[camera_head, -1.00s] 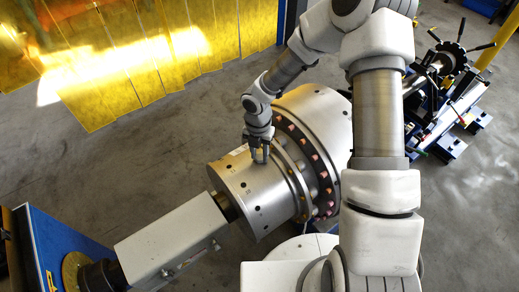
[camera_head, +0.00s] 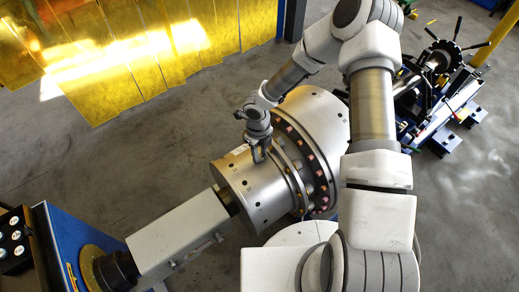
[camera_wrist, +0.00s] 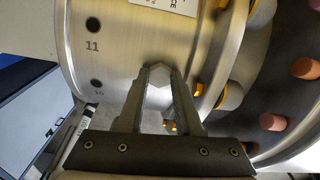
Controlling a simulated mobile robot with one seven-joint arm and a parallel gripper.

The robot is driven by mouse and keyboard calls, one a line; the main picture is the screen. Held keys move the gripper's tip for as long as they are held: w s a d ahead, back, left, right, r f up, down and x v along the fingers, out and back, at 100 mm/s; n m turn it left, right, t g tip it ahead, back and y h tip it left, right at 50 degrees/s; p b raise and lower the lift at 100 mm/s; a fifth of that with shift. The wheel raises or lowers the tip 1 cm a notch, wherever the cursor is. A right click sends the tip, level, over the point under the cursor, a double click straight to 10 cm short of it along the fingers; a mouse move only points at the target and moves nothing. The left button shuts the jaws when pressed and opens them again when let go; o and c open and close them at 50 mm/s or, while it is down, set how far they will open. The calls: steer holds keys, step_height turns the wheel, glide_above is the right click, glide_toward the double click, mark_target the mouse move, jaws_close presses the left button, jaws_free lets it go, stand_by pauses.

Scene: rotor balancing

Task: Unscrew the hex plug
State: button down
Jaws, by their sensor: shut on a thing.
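The large silver rotor (camera_head: 240,190) lies on its side on the machine's shaft. In the wrist view its drum (camera_wrist: 105,65) shows dark holes, one marked 11. My gripper (camera_head: 260,158) reaches down to the top of the drum, near the flange. In the wrist view my gripper (camera_wrist: 158,78) has its two fingertips closed around a small, pale, hex-shaped plug (camera_wrist: 158,68) at the drum's surface. The fingers hide most of the plug. I cannot tell whether it is seated or partly out.
A grey drive housing (camera_head: 178,232) and blue cabinet (camera_head: 62,250) stand at lower left. Yellow curtains (camera_head: 130,50) hang behind. A second shaft stand (camera_head: 440,100) is at upper right. Grey floor lies clear between.

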steer(key=n, duration=0.3)
steer(key=shift+n, duration=0.3)
steer(key=shift+s+f+n, duration=0.2)
steer(key=shift+s+n, duration=0.1)
steer(key=shift+n, duration=0.6)
steer(key=shift+w+r, duration=0.15)
steer(key=shift+w, duration=0.1)
steer(key=shift+r, duration=0.2)
steer(key=shift+r, duration=0.75)
steer(key=shift+w+r, duration=0.1)
